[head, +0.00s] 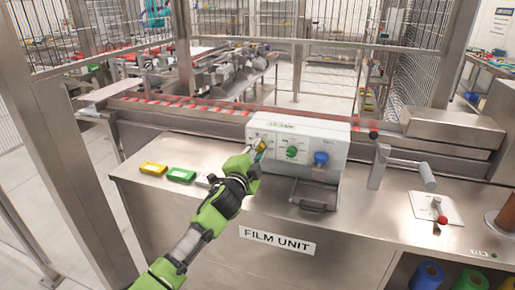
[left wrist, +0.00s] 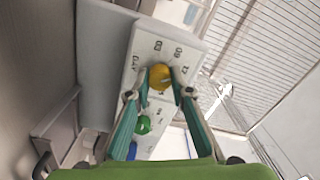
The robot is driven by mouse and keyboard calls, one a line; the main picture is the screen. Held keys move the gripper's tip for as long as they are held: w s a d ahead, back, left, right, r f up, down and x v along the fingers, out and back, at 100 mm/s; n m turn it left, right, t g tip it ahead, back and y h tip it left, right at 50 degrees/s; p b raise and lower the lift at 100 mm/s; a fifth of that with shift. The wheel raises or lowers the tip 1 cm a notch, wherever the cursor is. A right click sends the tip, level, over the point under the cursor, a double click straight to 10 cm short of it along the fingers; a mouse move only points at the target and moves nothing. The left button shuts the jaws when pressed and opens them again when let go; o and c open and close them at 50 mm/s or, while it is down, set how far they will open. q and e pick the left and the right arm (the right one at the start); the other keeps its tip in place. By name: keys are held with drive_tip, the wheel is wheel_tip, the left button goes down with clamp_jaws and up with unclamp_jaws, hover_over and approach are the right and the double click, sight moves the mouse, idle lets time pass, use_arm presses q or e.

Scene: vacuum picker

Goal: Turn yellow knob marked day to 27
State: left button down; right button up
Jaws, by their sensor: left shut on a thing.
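A white control box (head: 335,133) stands on the steel counter and carries a row of knobs. The yellow knob (left wrist: 160,77) is at the end of the row, with small printed marks around it. One mark looks like DAY; the others are hard to read, and the knob's pointer setting is unclear. My left gripper (head: 259,150) reaches the box's left end in the head view. In the left wrist view its fingers (left wrist: 159,94) are closed against both sides of the yellow knob. My right gripper is out of view.
A green knob (head: 291,152) and a blue knob (head: 321,158) are right of my left gripper. A crank handle (head: 425,177) stands at right.

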use_arm(q)
drive_tip(key=m+p, duration=0.1)
drive_tip(key=m, duration=0.3)
drive_tip(key=shift+m, duration=0.4)
drive_tip(key=m+p, duration=0.1)
drive_tip(key=m, duration=0.2)
drive_tip(key=shift+m, duration=0.3)
drive_tip(key=m+p, duration=0.1)
drive_tip(key=m, duration=0.2)
drive_tip(key=shift+m, duration=0.3)
drive_tip(key=m+p, duration=0.1)
drive_tip(key=m, duration=0.2)
drive_tip(key=shift+m, duration=0.3)
drive_tip(key=m+p, duration=0.1)
drive_tip(key=m, duration=0.2)
drive_tip(key=shift+m+p, duration=0.3)
drive_tip(key=shift+p, duration=0.05)
drive_tip(key=m+p, duration=0.1)
drive_tip(key=m, duration=0.2)
drive_tip(key=shift+m, duration=0.3)
drive_tip(key=m+p, duration=0.2)
drive_tip(key=m, duration=0.1)
drive_tip(key=shift+m, duration=0.3)
drive_tip(key=shift+f+m+p, duration=0.1)
drive_tip(key=shift+m+p, duration=0.4)
drive_tip(key=shift+m, duration=1)
drive_tip(key=shift+a, duration=0.1)
